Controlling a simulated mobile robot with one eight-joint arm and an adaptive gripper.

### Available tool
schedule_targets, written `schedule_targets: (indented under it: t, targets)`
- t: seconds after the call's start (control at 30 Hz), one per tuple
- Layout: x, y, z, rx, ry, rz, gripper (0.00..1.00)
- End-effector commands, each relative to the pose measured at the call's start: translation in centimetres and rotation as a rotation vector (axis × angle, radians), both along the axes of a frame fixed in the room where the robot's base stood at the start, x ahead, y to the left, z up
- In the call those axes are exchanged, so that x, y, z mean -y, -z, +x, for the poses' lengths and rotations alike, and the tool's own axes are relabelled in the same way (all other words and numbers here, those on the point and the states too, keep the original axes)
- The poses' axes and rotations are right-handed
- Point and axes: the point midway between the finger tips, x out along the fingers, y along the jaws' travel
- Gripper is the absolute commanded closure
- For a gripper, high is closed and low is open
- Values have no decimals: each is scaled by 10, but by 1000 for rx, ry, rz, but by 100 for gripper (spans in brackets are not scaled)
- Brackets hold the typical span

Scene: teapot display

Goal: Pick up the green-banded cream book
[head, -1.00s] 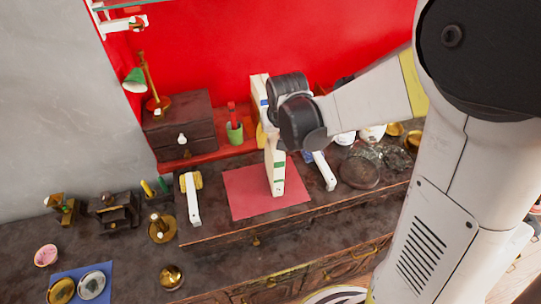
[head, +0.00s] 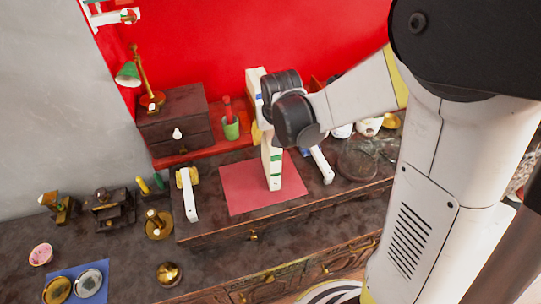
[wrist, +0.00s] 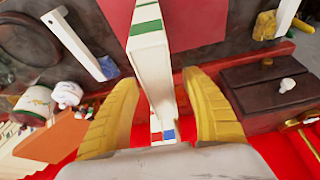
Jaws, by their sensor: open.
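The green-banded cream book (head: 272,168) stands upright on the red mat (head: 240,190) on the dark cabinet top. In the head view my arm hides its upper part. In the wrist view the book (wrist: 150,52) runs down the middle, its green bands near the top edge. My gripper (wrist: 160,80) is open, with one yellow finger on each side of the book and gaps visible on both sides. A pale item with red and blue marks (wrist: 156,134) shows lower between the fingers; I cannot tell how far behind the book it is.
A small drawer box (head: 175,128) and a green cup with a red item (head: 231,128) are behind. White pots (head: 368,127) stand at the right. The mat's left part is clear.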

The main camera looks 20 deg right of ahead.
Motion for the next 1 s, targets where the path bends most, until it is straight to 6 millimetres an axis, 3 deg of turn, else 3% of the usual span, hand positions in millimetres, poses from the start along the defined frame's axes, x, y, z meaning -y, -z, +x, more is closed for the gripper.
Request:
schedule_targets:
  t: [0.17, 0.2, 0.37, 0.4, 0.83, 1.0]
  targets:
    - [0, 0, 0, 0, 0, 0, 44]
    - [0, 0, 0, 0, 0, 0, 49]
    - [0, 0, 0, 0, 0, 0, 98]
    - [0, 0, 0, 0, 0, 0, 100]
    - [0, -1, 0, 0, 0, 0, 100]
    - [0, -10, 0, 0, 0, 0, 100]
